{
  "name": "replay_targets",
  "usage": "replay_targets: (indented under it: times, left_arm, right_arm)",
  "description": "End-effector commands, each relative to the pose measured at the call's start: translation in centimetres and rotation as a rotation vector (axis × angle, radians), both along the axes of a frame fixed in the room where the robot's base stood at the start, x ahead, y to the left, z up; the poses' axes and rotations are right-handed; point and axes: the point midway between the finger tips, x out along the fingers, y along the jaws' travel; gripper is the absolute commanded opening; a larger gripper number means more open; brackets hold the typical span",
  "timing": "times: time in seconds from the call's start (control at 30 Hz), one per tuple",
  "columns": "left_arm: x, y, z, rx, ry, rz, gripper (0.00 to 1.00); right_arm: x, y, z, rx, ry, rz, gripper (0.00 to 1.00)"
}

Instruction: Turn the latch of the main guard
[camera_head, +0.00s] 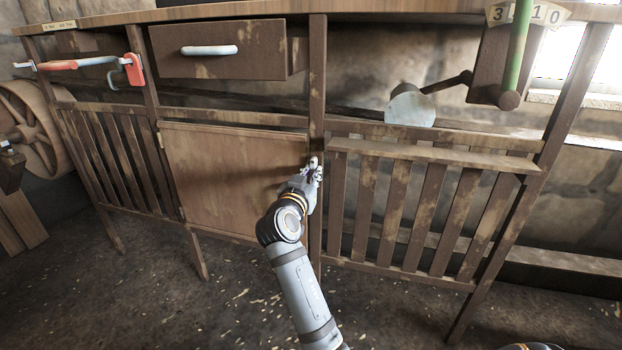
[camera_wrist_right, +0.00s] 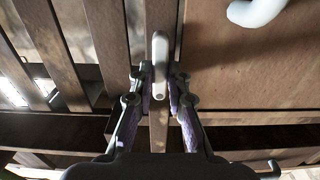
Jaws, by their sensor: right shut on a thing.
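The main guard (camera_head: 225,185) is a plain brown wooden panel under the drawer, and it looks closed in its frame. The latch (camera_wrist_right: 160,62) is a pale grey rounded bar on the narrow wooden post at the panel's edge. It lies roughly along the post in the right wrist view. My right gripper (camera_wrist_right: 160,80) has one finger on each side of the latch and is shut on it. In the head view my right gripper (camera_head: 314,168) is at the post and mostly hides the latch. My left gripper is not in view.
A white handle (camera_wrist_right: 257,10) stands out from the panel near the right gripper. A drawer (camera_head: 218,50) is above the panel. A slatted guard (camera_head: 430,210) is right of the post, another (camera_head: 118,165) is at left.

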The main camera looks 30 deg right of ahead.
Motion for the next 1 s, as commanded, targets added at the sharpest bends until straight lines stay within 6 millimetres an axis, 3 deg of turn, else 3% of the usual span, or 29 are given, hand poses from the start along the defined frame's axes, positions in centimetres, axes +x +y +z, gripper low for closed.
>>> replay_targets:
  times: [0.43,0.47,0.63,1.0]
  left_arm:
    - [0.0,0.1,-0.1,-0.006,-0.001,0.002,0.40]
    - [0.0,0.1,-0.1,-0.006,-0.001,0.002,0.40]
    - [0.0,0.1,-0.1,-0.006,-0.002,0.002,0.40]
    - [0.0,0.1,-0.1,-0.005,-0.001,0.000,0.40]
  right_arm:
    - [0.0,0.0,-0.1,0.011,-0.009,0.001,0.00]
    - [0.0,0.0,-0.1,0.011,-0.009,0.001,0.17]
    - [0.0,0.0,0.0,0.009,-0.008,0.001,0.39]
    - [0.0,0.0,0.9,0.008,-0.011,0.000,0.39]
